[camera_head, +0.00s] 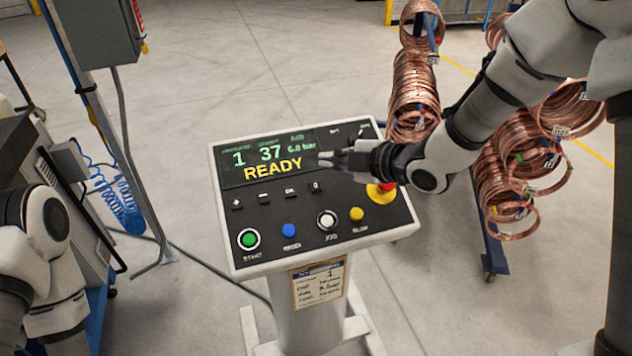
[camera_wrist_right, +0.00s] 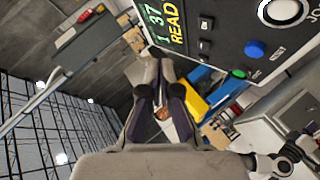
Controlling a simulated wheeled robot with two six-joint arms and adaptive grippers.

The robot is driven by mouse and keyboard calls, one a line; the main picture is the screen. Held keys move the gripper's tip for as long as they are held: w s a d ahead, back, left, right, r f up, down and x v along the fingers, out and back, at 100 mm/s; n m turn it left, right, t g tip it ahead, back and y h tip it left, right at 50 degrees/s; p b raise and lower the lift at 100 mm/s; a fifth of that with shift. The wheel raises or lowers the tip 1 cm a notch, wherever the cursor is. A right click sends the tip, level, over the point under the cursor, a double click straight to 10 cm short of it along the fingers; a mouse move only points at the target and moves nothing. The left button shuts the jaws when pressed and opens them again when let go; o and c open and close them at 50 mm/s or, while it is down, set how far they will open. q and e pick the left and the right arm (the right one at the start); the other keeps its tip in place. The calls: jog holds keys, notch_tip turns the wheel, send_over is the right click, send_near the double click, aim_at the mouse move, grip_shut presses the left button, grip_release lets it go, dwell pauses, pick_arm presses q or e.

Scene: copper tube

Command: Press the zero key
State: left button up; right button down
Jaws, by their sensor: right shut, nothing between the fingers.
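The zero key (camera_head: 315,187) is a small dark square key marked 0. It is the rightmost of a row of keys below the display (camera_head: 235,175) on the console (camera_head: 230,262). The display reads READY in yellow. My right gripper (camera_head: 322,158) is shut and empty over the right part of the display, beyond the zero key and apart from it in the picture. In the right wrist view, my gripper fingers (camera_wrist_right: 160,70) are together, with part of the display (camera_wrist_right: 165,22) and some dark keys above and right of them. My left gripper is out of view.
Green (camera_head: 249,239), blue (camera_head: 289,230), white (camera_head: 327,220) and yellow (camera_head: 357,213) buttons line the console's front. Copper coils (camera_head: 412,90) hang on racks behind. A grey cabinet (camera_head: 100,30) stands left.

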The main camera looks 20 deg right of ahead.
aim_at(315, 186)
jog(key=w+f+b, duration=0.1)
jog(key=f, duration=0.1)
jog(key=w+f+b, duration=0.1)
jog(key=f+b, duration=0.1)
jog(key=f, duration=0.1)
jog(key=w+f+b, duration=0.1)
jog(key=f, duration=0.1)
jog(key=shift+w+a+f, duration=0.3)
jog(key=shift+w+f, duration=0.05)
jog(key=shift+f, duration=0.05)
jog(key=shift+w+a+f+b, duration=0.1)
jog(key=shift+w+f+b, duration=0.15)
jog(key=shift+b, duration=0.1)
jog(key=shift+w+a+f, duration=0.15)
jog(key=shift+w+a, duration=0.05)
jog(key=shift+w, duration=0.1)
jog(key=shift+s+d, duration=0.15)
jog(key=shift+s, duration=0.1)
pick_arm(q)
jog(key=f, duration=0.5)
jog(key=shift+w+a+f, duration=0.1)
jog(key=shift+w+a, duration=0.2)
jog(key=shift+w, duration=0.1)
pick_arm(e)
jog(key=shift+w, duration=0.15)
